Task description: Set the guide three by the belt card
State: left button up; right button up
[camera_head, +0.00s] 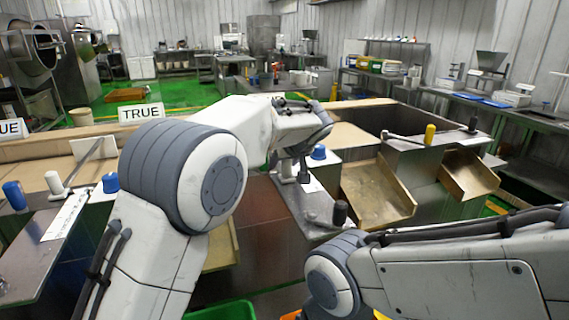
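My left arm reaches over the sorting bench, and its small dark gripper (303,176) points down by a steel plate (318,208) with a blue knob (319,152) and a black knob (340,213). The fingers are too small and dark to judge. A white label (312,185) lies on this plate beside the gripper, unreadable. On the left, a printed card (66,214) lies between a white knob (54,182) and another blue knob (110,183). I cannot tell which part is guide three.
A TRUE sign (141,112) stands behind my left arm. Two tan chutes (376,193) and (468,175) slope down at right, with a yellow-handled lever (429,134) above. A green bin (222,312) sits at the bottom edge. My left arm hides the bench's middle.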

pick_arm(q)
jog(key=v, duration=1)
jog(key=shift+s+r+b, duration=0.15)
jog(key=shift+b, duration=0.2)
jog(key=shift+d, duration=0.1)
jog(key=s+a+f+m+g+h+p, duration=0.1)
jog(key=s+a+f+m+g+p, duration=0.2)
jog(key=s, duration=0.9)
jog(key=s+a+f+m+g+h+p, duration=0.1)
jog(key=s+a+f+m+g+p, duration=0.1)
jog(key=s, duration=1)
jog(key=s+a+f+m+g+h+p, duration=0.1)
jog(key=s+a+f+m+g+p, duration=0.2)
jog(key=s, duration=1)
jog(key=a+f+m+p, duration=0.1)
jog(key=m+p, duration=0.1)
jog(key=shift+m+g+h+p, duration=0.3)
jog(key=shift+m, duration=0.1)
